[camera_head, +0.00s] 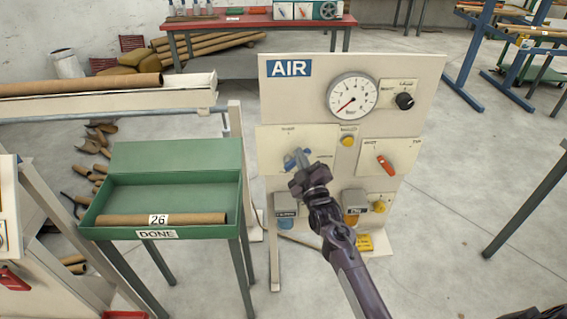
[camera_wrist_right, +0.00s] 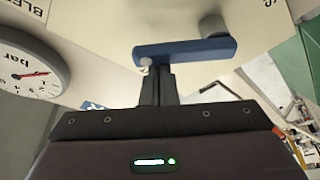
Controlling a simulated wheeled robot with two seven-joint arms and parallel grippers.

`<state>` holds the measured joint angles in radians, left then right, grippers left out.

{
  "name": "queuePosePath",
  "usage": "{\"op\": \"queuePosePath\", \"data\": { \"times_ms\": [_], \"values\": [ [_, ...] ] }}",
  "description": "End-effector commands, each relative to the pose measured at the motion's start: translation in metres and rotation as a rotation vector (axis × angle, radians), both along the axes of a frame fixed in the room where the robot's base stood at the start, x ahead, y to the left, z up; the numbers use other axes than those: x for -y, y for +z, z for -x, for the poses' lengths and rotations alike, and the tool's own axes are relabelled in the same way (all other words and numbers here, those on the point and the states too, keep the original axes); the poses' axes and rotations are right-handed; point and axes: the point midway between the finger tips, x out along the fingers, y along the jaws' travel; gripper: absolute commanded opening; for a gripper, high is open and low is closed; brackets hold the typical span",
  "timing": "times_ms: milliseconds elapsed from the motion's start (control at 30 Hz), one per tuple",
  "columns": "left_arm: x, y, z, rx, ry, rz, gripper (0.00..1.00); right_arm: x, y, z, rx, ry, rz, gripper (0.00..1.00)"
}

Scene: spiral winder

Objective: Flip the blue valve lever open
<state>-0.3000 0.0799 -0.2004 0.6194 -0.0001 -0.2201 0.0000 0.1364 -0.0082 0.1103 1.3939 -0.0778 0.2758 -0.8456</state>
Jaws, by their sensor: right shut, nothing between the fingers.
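The blue valve lever (camera_head: 290,162) is on the left of the AIR panel (camera_head: 426,76), largely hidden behind my right gripper in the head view. In the right wrist view the blue lever (camera_wrist_right: 190,50) lies nearly level across the picture, with a grey round pivot at its right end. My right gripper (camera_head: 301,165) is shut and empty at the lever. In the right wrist view its fingertips (camera_wrist_right: 157,72) meet the lever's lower edge near its left end; whether they press on it I cannot tell. My left gripper is not in view.
The panel also carries a pressure gauge (camera_head: 352,95), a black knob (camera_head: 404,101), an orange-red lever (camera_head: 386,165) and yellow buttons. A green DONE tray (camera_head: 172,158) with a cardboard tube (camera_head: 185,219) stands to the left. The floor right of the panel is clear.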

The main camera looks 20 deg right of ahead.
Motion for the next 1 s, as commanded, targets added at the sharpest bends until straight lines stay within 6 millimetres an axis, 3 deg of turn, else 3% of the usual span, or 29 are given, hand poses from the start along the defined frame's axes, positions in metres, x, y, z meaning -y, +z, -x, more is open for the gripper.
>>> {"op": "queuePosePath", "data": {
  "times_ms": [100, 600, 1000],
  "values": [
    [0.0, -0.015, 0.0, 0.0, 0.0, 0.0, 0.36, 0.006, -0.008, 0.002, 0.032, -0.001, -0.109, 0.0],
    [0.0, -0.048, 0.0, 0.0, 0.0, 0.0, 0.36, 0.023, -0.028, 0.007, 0.157, 0.0, -0.549, 0.0],
    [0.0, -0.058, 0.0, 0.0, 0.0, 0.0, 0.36, 0.029, -0.039, 0.008, 0.157, 0.0, -0.548, 0.0]
  ]
}}
